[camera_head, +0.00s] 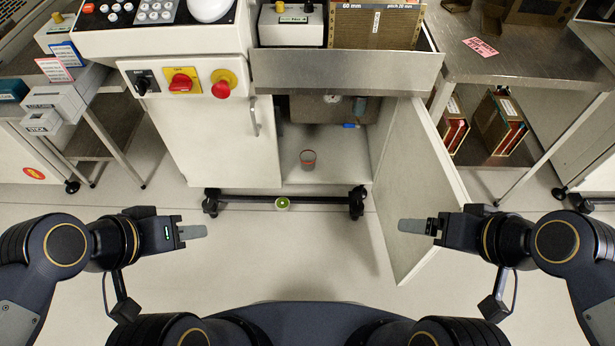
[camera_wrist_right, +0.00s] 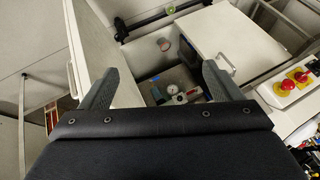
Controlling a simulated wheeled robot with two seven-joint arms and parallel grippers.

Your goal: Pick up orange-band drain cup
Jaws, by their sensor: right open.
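The drain cup (camera_head: 308,160), a small grey cup with an orange-red band at its rim, stands on the floor of the open cabinet (camera_head: 340,160). It also shows in the right wrist view (camera_wrist_right: 163,44), beyond the fingertips. My left gripper (camera_head: 206,231) is in front of the cabinet at the left, well apart from the cup; its fingers overlap edge-on, so their opening is hidden. My right gripper (camera_head: 400,226) is beside the open door at the right. In the right wrist view its two fingers (camera_wrist_right: 160,78) are spread with nothing between them.
The open cabinet door (camera_head: 425,190) sticks out toward me, close to my right gripper. A dark bar on casters (camera_head: 285,199) crosses below the cabinet opening, with a small green round item (camera_head: 282,203) at it. A gauge and fittings (camera_wrist_right: 175,92) sit inside the cabinet. The floor in front is clear.

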